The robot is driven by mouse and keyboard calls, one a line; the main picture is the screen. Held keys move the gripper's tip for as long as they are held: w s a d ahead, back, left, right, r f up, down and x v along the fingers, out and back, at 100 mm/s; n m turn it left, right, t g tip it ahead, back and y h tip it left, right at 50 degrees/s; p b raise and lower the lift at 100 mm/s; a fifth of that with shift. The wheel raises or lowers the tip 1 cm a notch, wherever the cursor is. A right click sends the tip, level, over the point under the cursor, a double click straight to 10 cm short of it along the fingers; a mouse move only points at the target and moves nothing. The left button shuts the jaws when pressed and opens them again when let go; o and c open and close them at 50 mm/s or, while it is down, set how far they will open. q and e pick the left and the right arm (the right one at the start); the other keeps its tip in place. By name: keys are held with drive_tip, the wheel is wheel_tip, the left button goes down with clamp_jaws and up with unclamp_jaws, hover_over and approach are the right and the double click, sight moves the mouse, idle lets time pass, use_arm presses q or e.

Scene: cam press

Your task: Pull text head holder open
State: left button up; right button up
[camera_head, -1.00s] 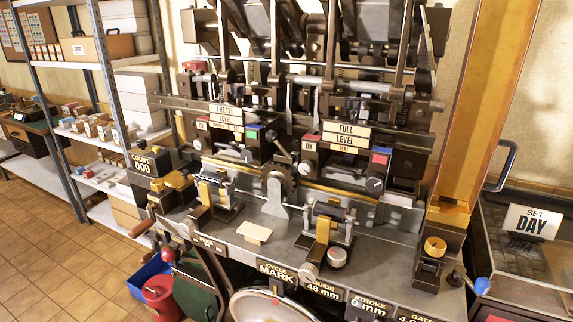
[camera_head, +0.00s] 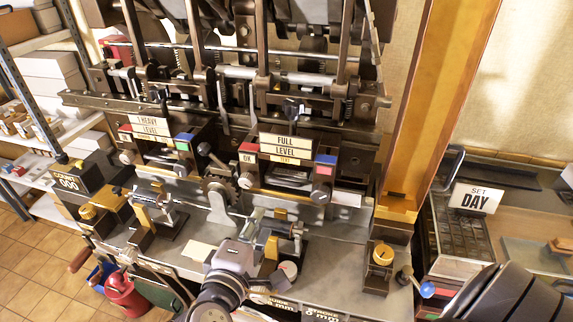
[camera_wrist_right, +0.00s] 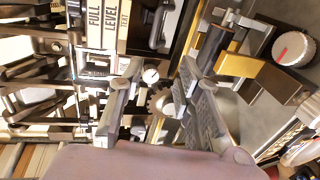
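The text head (camera_head: 284,172) is a dark block under the FULL LEVEL TEXT sign (camera_head: 286,148), with red and blue tabs and side knobs. Below it on the bench is a small holder with a brass block (camera_head: 271,248) and metal brackets, which I take for the text head holder. In the right wrist view, its brass block (camera_wrist_right: 238,65) lies right of the fingers. My right gripper (camera_head: 252,228) is by the holder's left side, partly hiding it. Its two fingers (camera_wrist_right: 160,100) are apart with nothing clearly held. Contact cannot be told. My left gripper is not in view.
A similar unit under the HEAVY LEVEL sign (camera_head: 150,127) stands left. A pale card (camera_head: 199,251) lies on the bench.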

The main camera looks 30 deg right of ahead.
sight(282, 182)
drive_tip(key=shift+h, duration=0.3)
drive_tip(key=b+x, duration=0.1)
drive_tip(key=x, duration=0.2)
drive_tip(key=b+x, duration=0.1)
drive_tip(key=x, duration=0.1)
drive_tip(key=shift+s+d+r+b, duration=0.15)
drive_tip(key=shift+d+r+b, duration=0.15)
drive_tip(key=b+x, duration=0.4)
drive_tip(key=x, duration=0.7)
drive_tip(key=shift+d+f, duration=0.1)
drive_tip(key=shift+f, duration=0.1)
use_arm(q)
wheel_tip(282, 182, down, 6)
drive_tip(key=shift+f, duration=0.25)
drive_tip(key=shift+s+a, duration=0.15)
use_arm(e)
drive_tip(key=shift+r, duration=0.1)
drive_tip(key=shift+c, duration=0.2)
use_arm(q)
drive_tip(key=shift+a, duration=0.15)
use_arm(e)
clamp_jaws()
